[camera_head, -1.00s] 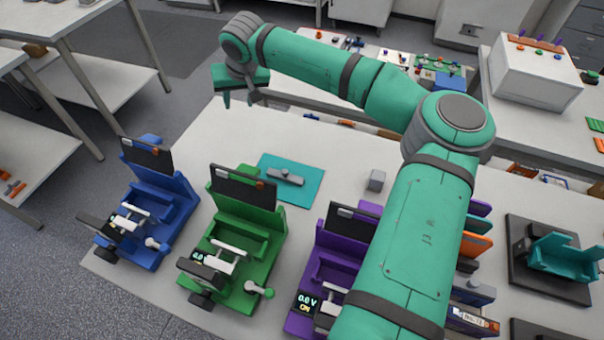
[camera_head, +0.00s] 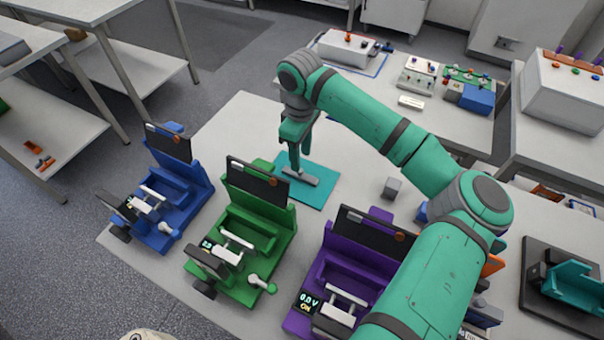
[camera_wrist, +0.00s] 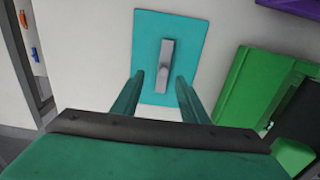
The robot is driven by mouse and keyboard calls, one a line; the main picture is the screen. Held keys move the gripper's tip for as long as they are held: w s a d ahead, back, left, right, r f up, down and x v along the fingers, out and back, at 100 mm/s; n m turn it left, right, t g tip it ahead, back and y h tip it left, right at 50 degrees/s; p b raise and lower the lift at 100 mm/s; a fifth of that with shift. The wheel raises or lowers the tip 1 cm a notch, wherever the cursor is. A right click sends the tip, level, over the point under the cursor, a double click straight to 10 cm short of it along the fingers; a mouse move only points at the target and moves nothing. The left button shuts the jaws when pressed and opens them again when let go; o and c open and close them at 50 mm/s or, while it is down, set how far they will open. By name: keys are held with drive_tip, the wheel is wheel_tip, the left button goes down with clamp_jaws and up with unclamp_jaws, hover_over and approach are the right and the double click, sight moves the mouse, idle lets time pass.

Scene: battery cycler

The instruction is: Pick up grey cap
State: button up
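The grey cap, a flat grey bar with a small raised knob, lies on the teal mat (camera_head: 322,195) on the white table. In the head view, part of the cap (camera_head: 305,179) shows below my gripper (camera_head: 296,163), whose fingers cover some of it. In the wrist view the whole bar (camera_wrist: 166,60) lies lengthwise on the mat (camera_wrist: 195,40), with its knob toward the lower end. My gripper (camera_wrist: 158,82) is open and empty, its two fingers pointing at the mat on either side of the bar's near end. The fingers look apart from the cap; the exact height is unclear.
A green holder (camera_head: 266,229) stands close in front of the mat, with a blue holder (camera_head: 180,190) to its left and a purple holder (camera_head: 365,258) to its right. A small grey block (camera_head: 392,188) sits right of the mat. The table left of the mat is clear.

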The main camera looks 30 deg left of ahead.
sight(300, 174)
drive_tip(key=shift+s+d+f, duration=0.1)
drive_tip(key=shift+s+f, duration=0.1)
drive_tip(key=shift+f, duration=1.3)
drive_tip(key=shift+s+f, duration=0.15)
drive_tip(key=shift+f, duration=1.35)
drive_tip(key=shift+w, duration=0.1)
drive_tip(key=c, duration=1)
clamp_jaws()
